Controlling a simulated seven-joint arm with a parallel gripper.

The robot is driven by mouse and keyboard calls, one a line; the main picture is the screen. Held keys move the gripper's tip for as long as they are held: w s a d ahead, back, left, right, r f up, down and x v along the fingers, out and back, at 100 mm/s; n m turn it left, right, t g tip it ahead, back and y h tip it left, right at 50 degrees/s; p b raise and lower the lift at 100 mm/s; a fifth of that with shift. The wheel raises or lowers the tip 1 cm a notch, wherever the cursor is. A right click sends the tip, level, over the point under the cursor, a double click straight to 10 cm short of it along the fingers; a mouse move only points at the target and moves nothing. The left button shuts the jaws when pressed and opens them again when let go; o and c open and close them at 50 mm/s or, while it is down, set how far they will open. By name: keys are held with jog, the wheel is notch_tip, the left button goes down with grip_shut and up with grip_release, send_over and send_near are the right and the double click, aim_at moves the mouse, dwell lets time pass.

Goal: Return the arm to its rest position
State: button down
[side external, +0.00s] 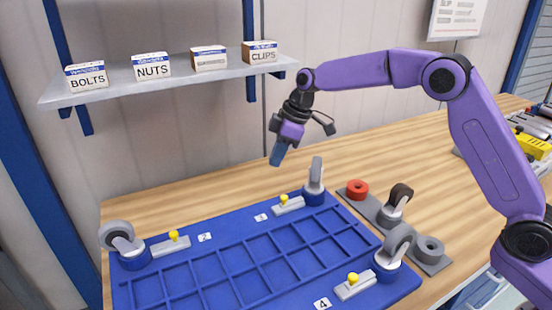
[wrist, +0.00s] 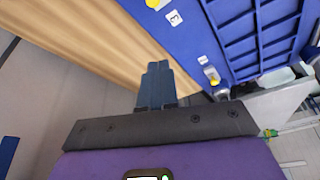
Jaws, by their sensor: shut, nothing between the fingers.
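My purple arm reaches in from the right, with my gripper (side external: 276,156) hanging in the air above the back of the wooden bench (side external: 420,143). The blue fingers are together with nothing between them. In the wrist view the closed fingers of my gripper (wrist: 157,72) point over bare wood beside the blue tray. The gripper is apart from the tray and from everything on the bench.
A blue gridded tray (side external: 215,267) with casters and yellow-knobbed clamps lies below. A grey holder (side external: 431,262) with a red ring (side external: 357,188) is at its right. A wall shelf (side external: 120,88) with labelled boxes is behind, left of my gripper.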

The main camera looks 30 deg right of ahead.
dwell(0.3)
jog(key=s+r+g, duration=0.1)
jog(key=s+r, duration=0.1)
jog(key=s, duration=1.1)
jog(key=s+d+f+h, duration=0.1)
jog(key=s+d, duration=0.4)
jog(key=s, duration=0.5)
jog(key=s+d+f+h, duration=0.1)
jog(key=s+d, duration=0.4)
jog(key=s, duration=0.5)
jog(key=s+d+f+h, duration=0.1)
jog(key=s+d, duration=0.4)
jog(key=s, duration=0.5)
jog(key=shift+s+d+g, duration=0.3)
jog(key=shift+d, duration=0.1)
